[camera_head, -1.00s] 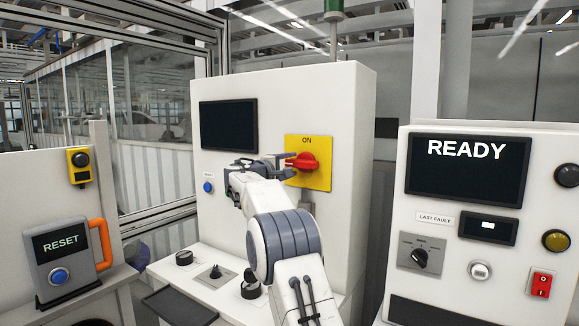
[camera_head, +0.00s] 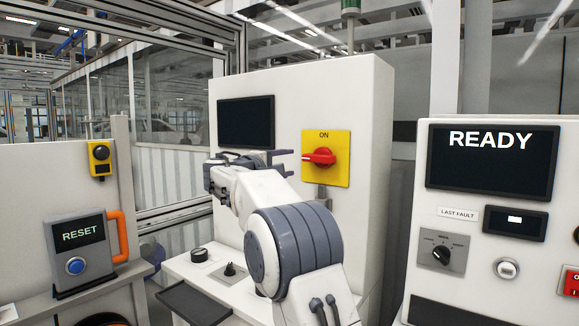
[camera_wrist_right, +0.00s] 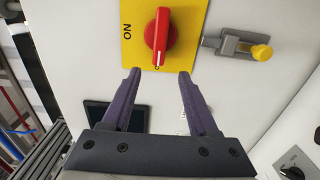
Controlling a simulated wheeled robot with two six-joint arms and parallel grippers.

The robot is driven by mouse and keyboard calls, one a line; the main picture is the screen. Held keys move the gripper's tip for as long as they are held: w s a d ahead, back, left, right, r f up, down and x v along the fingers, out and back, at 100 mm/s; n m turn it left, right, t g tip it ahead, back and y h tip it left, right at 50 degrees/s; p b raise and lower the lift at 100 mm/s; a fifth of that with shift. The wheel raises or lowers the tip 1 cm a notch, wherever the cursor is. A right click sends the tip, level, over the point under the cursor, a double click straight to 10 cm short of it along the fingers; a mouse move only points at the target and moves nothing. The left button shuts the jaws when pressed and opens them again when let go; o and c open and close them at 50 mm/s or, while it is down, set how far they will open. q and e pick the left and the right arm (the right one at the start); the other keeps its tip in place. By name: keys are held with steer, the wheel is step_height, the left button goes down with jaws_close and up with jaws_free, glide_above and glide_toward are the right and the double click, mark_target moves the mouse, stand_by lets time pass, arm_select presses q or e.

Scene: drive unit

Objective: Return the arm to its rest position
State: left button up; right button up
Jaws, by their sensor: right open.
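My right arm reaches up from the bottom of the head view. Its right gripper (camera_head: 284,163) is open and empty in front of the white cabinet (camera_head: 355,110), just left of the red rotary switch (camera_head: 320,157) on its yellow plate (camera_head: 341,142) marked ON. In the right wrist view the two purple fingers of the gripper (camera_wrist_right: 158,75) are spread with nothing between them. The red knob (camera_wrist_right: 158,36) lies just beyond the fingertips, seemingly apart from them. My left gripper is not in view.
A panel with a READY screen (camera_head: 492,160) stands at the right. A RESET box (camera_head: 80,250) with an orange handle (camera_head: 118,236) stands at the left. A yellow-tipped latch (camera_wrist_right: 262,52) shows in the wrist view. Knobs (camera_head: 200,255) sit on the ledge below my arm.

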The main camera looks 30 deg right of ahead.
stand_by(0.3)
steer(key=s+a+f+n+y, duration=0.1)
steer(key=s+a+f+y, duration=0.2)
steer(key=a+f, duration=0.4)
steer(key=s+a+f+n+y+p, duration=0.1)
steer(key=s+a+f+y, duration=0.35)
steer(key=a, duration=0.35)
steer(key=s+a+f+n+y, duration=0.1)
steer(key=s+a+f+y, duration=0.2)
steer(key=a+f, duration=0.45)
steer(key=s+a+f+g+y, duration=0.2)
steer(key=s+a+f, duration=0.2)
steer(key=s, duration=0.6)
steer(key=s+a+f+g+y+p, duration=0.1)
steer(key=s+a+f, duration=0.4)
steer(key=s, duration=0.6)
steer(key=s+a+f+g+y, duration=0.3)
steer(key=s+a+f+y, duration=0.1)
steer(key=s, duration=0.7)
steer(key=shift+a+f+g, duration=0.4)
steer(key=shift+a+f, duration=0.25)
steer(key=shift+f, duration=0.1)
